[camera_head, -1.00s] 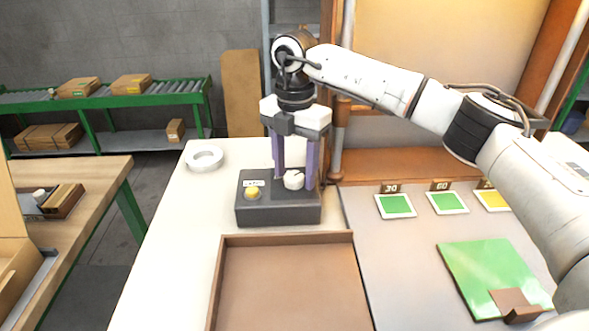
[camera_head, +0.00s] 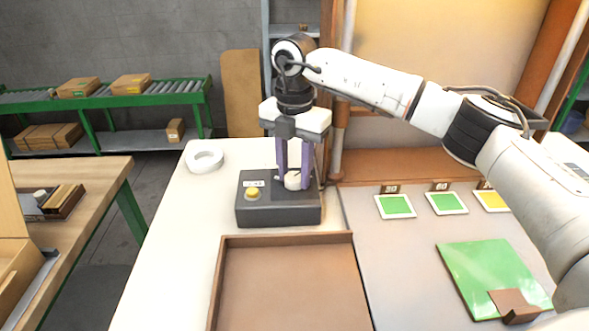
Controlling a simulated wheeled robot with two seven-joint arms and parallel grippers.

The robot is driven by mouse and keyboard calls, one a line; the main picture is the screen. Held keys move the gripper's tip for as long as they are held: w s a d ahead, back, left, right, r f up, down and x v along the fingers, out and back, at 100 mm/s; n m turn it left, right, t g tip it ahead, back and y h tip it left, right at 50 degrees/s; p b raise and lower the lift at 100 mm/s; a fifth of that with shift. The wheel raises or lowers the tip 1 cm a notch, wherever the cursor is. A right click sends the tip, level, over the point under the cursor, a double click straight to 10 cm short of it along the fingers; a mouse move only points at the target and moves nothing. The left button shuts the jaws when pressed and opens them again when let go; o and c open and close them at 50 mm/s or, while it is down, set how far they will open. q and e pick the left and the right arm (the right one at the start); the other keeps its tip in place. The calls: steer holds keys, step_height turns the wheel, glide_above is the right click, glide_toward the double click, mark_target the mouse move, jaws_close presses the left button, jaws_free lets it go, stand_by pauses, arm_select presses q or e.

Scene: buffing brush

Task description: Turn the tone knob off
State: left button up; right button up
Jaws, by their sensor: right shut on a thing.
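A dark grey control box (camera_head: 278,214) stands on the white table. On its top are a white round knob (camera_head: 293,181) at the right and a yellow button (camera_head: 252,194) at the left, with a small white label (camera_head: 253,183) above the button. My right gripper (camera_head: 294,184) points straight down over the box, its purple fingers shut on the knob from either side. The label's writing is too small to read, and the fingers hide part of the knob. My left gripper is not in view.
A brown tray (camera_head: 226,290) lies in front of the box. A white ring (camera_head: 205,158) lies behind it to the left. Green and yellow cards with number tags and a green board (camera_head: 488,270) lie to the right.

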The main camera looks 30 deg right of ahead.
steer(key=n+p, duration=0.1)
steer(key=n, duration=0.3)
steer(key=shift+r, duration=0.1)
steer(key=n+p, duration=0.1)
steer(key=n, duration=0.4)
steer(key=shift+n, duration=0.3)
steer(key=n+p, duration=0.1)
steer(key=n, duration=0.3)
steer(key=shift+a, duration=0.1)
steer(key=n, duration=0.5)
steer(key=shift+n, duration=0.3)
steer(key=o, duration=1)
steer(key=shift+o, duration=0.2)
